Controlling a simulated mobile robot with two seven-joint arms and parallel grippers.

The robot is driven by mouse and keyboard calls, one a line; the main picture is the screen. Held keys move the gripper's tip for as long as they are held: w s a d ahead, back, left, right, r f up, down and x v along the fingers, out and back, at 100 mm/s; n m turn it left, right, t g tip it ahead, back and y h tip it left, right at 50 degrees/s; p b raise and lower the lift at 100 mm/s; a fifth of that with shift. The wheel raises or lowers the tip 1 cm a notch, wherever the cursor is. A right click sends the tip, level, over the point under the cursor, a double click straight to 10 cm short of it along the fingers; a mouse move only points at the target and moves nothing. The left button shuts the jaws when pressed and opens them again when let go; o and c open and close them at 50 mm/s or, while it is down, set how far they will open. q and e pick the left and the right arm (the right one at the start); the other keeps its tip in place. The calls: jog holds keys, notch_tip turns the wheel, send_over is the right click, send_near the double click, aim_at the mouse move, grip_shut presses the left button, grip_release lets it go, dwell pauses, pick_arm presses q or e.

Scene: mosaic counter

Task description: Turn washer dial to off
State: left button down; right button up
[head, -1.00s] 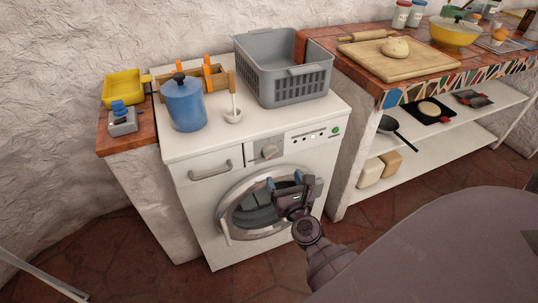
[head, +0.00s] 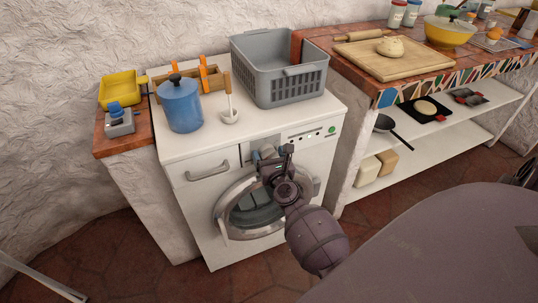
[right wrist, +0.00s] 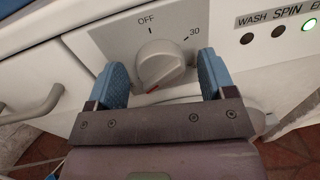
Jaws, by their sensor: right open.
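The white washer (head: 190,215) stands in the middle of the head view with its round door shut. Its dial (right wrist: 160,62) is a pale knob on the front panel, with OFF printed above it and 30 at its upper right. A small red mark shows at the knob's lower edge. My right gripper (head: 271,155) is at the dial and mostly hides it in the head view. In the right wrist view the right gripper (right wrist: 163,78) is open, one blue finger pad on each side of the dial, with gaps visible. My left gripper is not in view.
A green light (right wrist: 308,25) glows beside the WASH and SPIN labels. A drawer handle (head: 208,171) sticks out left of the dial.

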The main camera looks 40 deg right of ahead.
jog(key=c, duration=0.9)
